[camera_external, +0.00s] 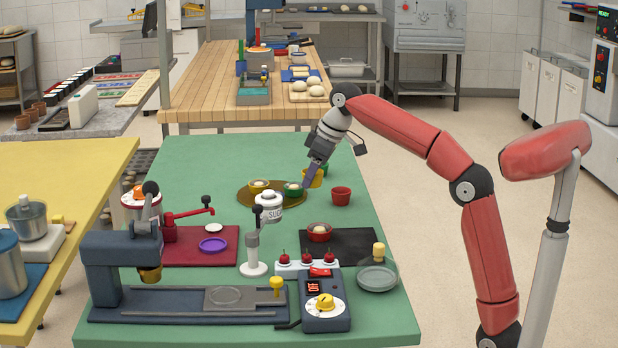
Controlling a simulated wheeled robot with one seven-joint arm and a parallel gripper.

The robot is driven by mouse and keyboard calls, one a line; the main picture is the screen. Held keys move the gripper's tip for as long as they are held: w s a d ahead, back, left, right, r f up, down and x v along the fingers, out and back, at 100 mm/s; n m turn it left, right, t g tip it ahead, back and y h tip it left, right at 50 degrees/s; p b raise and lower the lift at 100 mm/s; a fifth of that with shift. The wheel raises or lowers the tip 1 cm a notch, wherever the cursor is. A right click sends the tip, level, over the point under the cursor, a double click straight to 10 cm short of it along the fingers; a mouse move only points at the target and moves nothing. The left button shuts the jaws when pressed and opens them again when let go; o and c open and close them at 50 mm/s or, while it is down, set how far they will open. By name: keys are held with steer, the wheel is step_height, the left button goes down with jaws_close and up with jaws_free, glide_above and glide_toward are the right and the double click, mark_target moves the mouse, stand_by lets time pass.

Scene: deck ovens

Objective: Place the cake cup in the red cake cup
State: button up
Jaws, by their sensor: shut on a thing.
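A red cup (341,196) stands upright and looks empty on the green table, to the right of my gripper. My gripper (309,182) points down and is shut on a yellow cake cup (317,181), which its fingers partly hide. I cannot tell whether that cup is clear of the table. Another red cup (319,232), with pale filling, is on the black mat in front.
A grey lever stand (253,250), a control box (325,307) and a dark press (120,265) fill the front. The green table (375,216) is clear right of the red cup.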

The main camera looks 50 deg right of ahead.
step_height(320, 180, up, 3)
glide_above(341, 197)
steer(key=w, duration=0.2)
steer(key=shift+m, duration=0.4)
steer(key=shift+s+d+f+b, duration=0.1)
steer(key=shift+d+f+b, duration=0.25)
steer(key=shift+f+b, duration=0.65)
steer(key=shift+s+d+f+b, duration=0.1)
steer(key=shift+d+f+b, duration=0.3)
steer(key=shift+f, duration=1.05)
steer(key=shift+s+d+f+b, duration=0.1)
steer(key=shift+d+f+b, duration=0.15)
steer(key=shift+f+b, duration=0.8)
steer(key=shift+f, duration=0.25)
steer(key=shift+f, duration=0.55)
steer(key=o, duration=0.9)
steer(key=shift+o, duration=0.2)
steer(key=shift+r, duration=0.1)
